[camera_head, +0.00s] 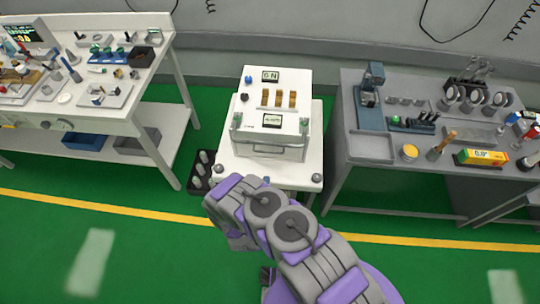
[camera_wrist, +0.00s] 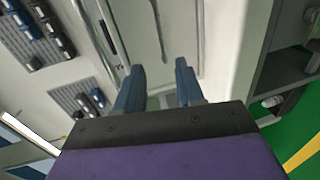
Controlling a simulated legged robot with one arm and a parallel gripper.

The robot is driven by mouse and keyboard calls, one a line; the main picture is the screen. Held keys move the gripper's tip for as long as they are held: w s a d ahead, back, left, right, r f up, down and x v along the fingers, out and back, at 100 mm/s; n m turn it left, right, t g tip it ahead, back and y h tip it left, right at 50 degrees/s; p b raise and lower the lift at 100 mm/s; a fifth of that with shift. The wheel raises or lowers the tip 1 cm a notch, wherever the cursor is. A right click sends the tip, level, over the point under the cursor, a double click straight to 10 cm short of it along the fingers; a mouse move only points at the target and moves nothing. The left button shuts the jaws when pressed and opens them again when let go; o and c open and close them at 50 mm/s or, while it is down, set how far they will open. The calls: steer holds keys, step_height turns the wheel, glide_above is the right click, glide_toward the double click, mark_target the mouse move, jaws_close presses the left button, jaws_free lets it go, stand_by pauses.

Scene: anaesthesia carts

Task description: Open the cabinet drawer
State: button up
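The white cabinet (camera_head: 226,163) stands in the middle of the head view. A drawer front with a thin bar handle (camera_head: 268,150) shows below its sloped control panel. My arm reaches up from the bottom of the head view towards the cabinet's front; my gripper's fingers are hidden there. In the wrist view my gripper (camera_wrist: 159,80) has two blue fingers spread apart, with nothing between them. They point at a pale cabinet front (camera_wrist: 222,45). A long metal bar (camera_wrist: 101,35) runs along that front, left of the fingers. I cannot tell whether the left finger touches it.
A white workbench (camera_head: 105,127) with tools and instruments stands at the left. A grey bench (camera_head: 373,147) with parts and tools stands close to the cabinet's right. Green floor with a yellow line lies in front. In the wrist view, grey connector panels (camera_wrist: 72,98) lie at the left.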

steer(key=b+x, duration=0.4)
steer(key=x, duration=1.3)
steer(key=shift+a, duration=0.25)
steer(key=shift+w+f, duration=0.1)
steer(key=shift+f, duration=0.05)
jaws_close()
